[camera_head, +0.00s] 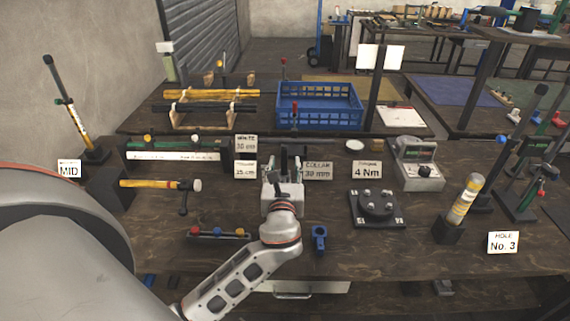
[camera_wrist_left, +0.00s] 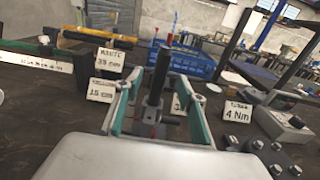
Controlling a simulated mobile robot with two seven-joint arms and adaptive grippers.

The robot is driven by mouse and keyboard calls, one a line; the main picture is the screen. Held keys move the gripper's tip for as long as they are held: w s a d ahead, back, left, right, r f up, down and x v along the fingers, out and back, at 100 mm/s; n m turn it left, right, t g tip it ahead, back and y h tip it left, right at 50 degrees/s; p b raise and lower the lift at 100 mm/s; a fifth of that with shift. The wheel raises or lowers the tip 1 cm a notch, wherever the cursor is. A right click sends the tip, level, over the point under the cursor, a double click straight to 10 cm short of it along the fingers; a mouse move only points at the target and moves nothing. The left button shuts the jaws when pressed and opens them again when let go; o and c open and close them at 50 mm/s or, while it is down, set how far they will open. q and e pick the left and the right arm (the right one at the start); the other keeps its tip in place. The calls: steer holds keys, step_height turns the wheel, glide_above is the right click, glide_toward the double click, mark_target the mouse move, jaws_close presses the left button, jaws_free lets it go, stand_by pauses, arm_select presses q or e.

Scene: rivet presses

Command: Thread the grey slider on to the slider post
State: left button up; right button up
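My left gripper (camera_head: 284,160) points away from me over the middle of the dark table. Its two fingers also show in the left wrist view (camera_wrist_left: 158,95), apart, one on each side of a dark upright post (camera_wrist_left: 157,75). Gaps show between the post and both fingers. A dark grey block (camera_wrist_left: 150,128) sits low around or in front of the post; I cannot tell whether it is the grey slider or the post's base. In the head view the gripper hides most of this post. My right gripper is not in view.
Near the gripper stand the COLLAR card (camera_head: 318,170) and WHITE card (camera_head: 245,144). A blue bracket (camera_head: 319,240) and a black bolted plate (camera_head: 377,208) lie to the right. A blue crate (camera_head: 320,104) stands behind. Tall posts (camera_head: 523,145) stand far right.

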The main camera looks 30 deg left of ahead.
arm_select(q)
steer(key=v, duration=1.1)
steer(key=shift+s, duration=0.15)
steer(key=shift+d+f, duration=0.1)
